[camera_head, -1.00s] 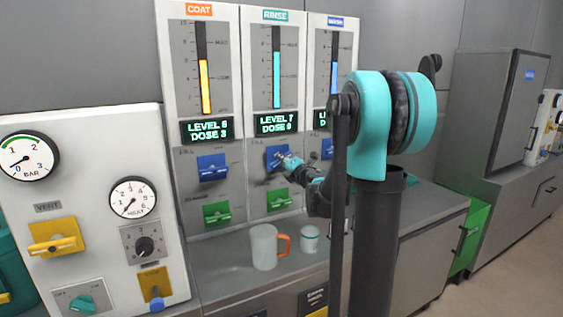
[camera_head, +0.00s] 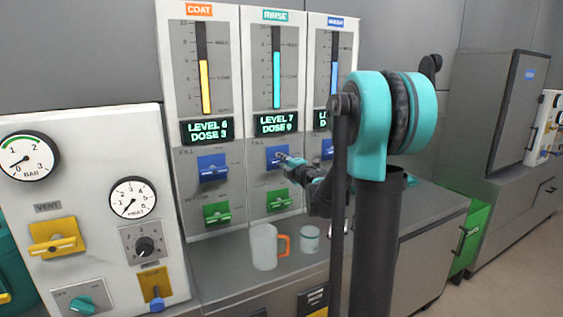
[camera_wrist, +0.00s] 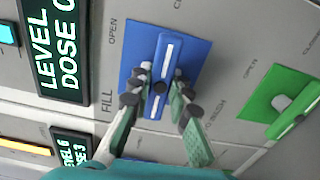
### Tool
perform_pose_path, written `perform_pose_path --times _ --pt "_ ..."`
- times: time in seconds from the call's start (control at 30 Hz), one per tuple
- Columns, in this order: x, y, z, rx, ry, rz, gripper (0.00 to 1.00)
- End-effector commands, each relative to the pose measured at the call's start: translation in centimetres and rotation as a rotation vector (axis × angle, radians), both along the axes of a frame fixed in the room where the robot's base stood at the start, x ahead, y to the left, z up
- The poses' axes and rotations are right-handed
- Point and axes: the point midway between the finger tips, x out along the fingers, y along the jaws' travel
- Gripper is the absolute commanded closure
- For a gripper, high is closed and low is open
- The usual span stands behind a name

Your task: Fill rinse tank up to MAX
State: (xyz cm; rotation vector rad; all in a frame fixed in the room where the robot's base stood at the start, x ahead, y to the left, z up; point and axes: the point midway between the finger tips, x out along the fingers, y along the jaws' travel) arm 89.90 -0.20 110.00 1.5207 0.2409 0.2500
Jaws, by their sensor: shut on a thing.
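The rinse gauge (camera_head: 276,80) has a cyan column with its top a little below the upper mark. Its display (camera_head: 276,124) reads LEVEL 7 and a dose digit that looks like 9 or 0. The fingers cover part of the handle.
The green rinse valve (camera_head: 279,200) is just below. The coat FILL valve (camera_head: 212,168) is to the left, and the wash panel (camera_head: 333,70) to the right is partly hidden by my arm. A mug (camera_head: 264,247) and a small cup (camera_head: 310,239) stand on the counter below.

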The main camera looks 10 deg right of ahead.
Motion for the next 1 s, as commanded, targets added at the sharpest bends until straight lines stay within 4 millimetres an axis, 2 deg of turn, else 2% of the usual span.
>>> perform_pose_path --times 0.23,0.27,0.4,0.77,0.87,1.0 --pt "0.0 0.0 0.0 -0.001 0.0 -0.001 1.0" --pt "0.0 0.0 0.0 -0.001 0.0 -0.001 0.78" --pt "0.0 0.0 0.0 -0.002 -0.001 -0.001 0.61" --pt "-0.3 -0.1 0.0 -0.001 0.0 -0.001 0.6" --pt "-1.2 -0.5 0.0 -0.001 0.0 -0.001 0.6" --pt "-3.6 -1.3 0.0 -0.001 0.0 -0.003 0.6"
